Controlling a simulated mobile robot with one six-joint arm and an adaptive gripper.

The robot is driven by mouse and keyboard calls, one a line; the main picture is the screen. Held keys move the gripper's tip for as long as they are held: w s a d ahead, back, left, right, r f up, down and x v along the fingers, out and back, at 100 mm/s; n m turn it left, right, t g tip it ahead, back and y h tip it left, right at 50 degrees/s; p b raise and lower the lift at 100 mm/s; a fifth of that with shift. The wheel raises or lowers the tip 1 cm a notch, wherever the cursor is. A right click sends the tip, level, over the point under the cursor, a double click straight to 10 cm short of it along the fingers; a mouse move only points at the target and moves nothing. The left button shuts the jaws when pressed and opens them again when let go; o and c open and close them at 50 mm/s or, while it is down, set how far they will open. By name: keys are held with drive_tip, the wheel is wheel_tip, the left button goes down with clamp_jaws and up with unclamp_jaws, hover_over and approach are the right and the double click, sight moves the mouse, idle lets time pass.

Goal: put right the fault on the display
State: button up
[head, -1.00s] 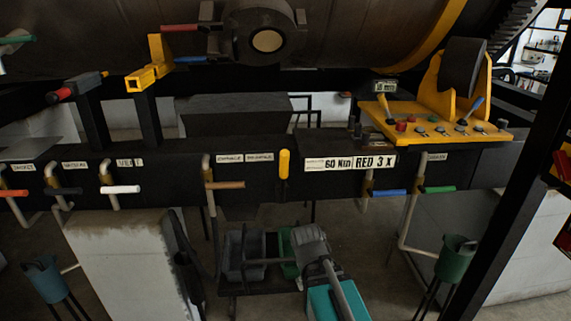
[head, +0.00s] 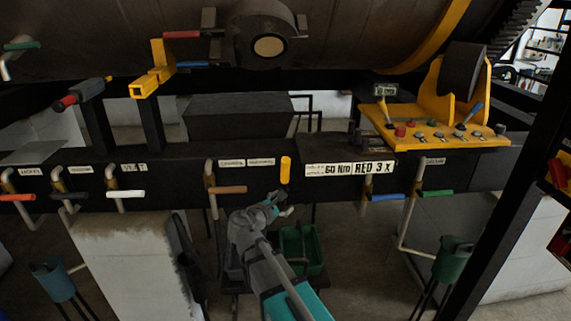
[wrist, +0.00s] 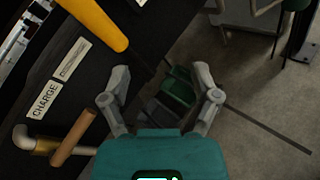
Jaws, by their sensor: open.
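A display strip (head: 350,169) on the black beam reads "60 Nm" and "RED 3 X"; its small first words are unreadable. My gripper (head: 281,207) is open and empty, just below the yellow upright handle (head: 286,170) on the beam. In the wrist view my gripper (wrist: 163,88) has its fingers spread, with the yellow handle (wrist: 97,22) beyond them at upper left. A brown-handled valve (head: 228,190) is left of the gripper; its handle (wrist: 73,138) also shows in the wrist view, near a "CHARGE" label (wrist: 45,100).
Orange (head: 17,197), black, white (head: 126,194), blue (head: 388,197) and green (head: 437,193) valve handles stick out along the beam. Red and blue levers sit by the drum (head: 340,45). A black post (head: 510,180) slants at right.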

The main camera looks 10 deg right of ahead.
sight(283, 169)
drive_tip(key=w+a+r+n+t, duration=0.2)
drive_tip(key=a+r+n+t, duration=0.1)
drive_tip(key=a+r+n, duration=0.1)
drive_tip(key=shift+a+r+n+p, duration=0.3)
drive_tip(key=shift+a+r+n, duration=0.05)
drive_tip(key=shift+a+n, duration=0.15)
drive_tip(key=shift+w+d, duration=0.1)
drive_tip(key=x, duration=1.3)
drive_tip(key=shift+w+d, duration=0.1)
drive_tip(key=shift+w, duration=0.2)
drive_tip(key=shift+r, duration=0.1)
clamp_jaws()
